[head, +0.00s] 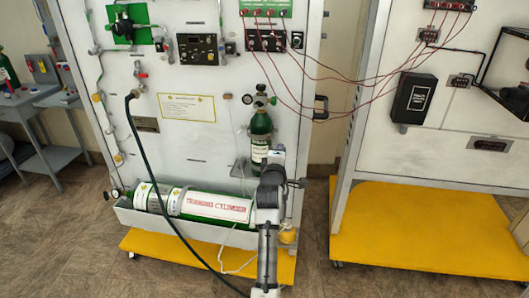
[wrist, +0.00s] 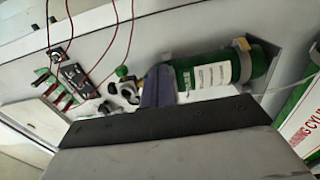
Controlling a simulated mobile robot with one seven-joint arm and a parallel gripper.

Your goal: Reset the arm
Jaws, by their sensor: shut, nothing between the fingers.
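My arm (head: 267,225) rises from the bottom of the head view, in front of the right end of the white trainer panel (head: 185,150). My gripper (head: 277,157) is at its upper end, just in front of and slightly right of a small upright green cylinder (head: 260,127), whose lower part it partly hides. In the wrist view the gripper fingers (wrist: 157,86) are together, with nothing seen between them. The same green cylinder (wrist: 212,73) lies across the picture behind them. I cannot tell whether the gripper touches it.
A large green and white cylinder (head: 205,205) lies in a trough at the panel's foot. A dark hose (head: 150,165) hangs in front. Red wires (head: 330,78) span to a second panel (head: 465,130) on a yellow base (head: 420,225). Grey tables (head: 45,105) stand at left.

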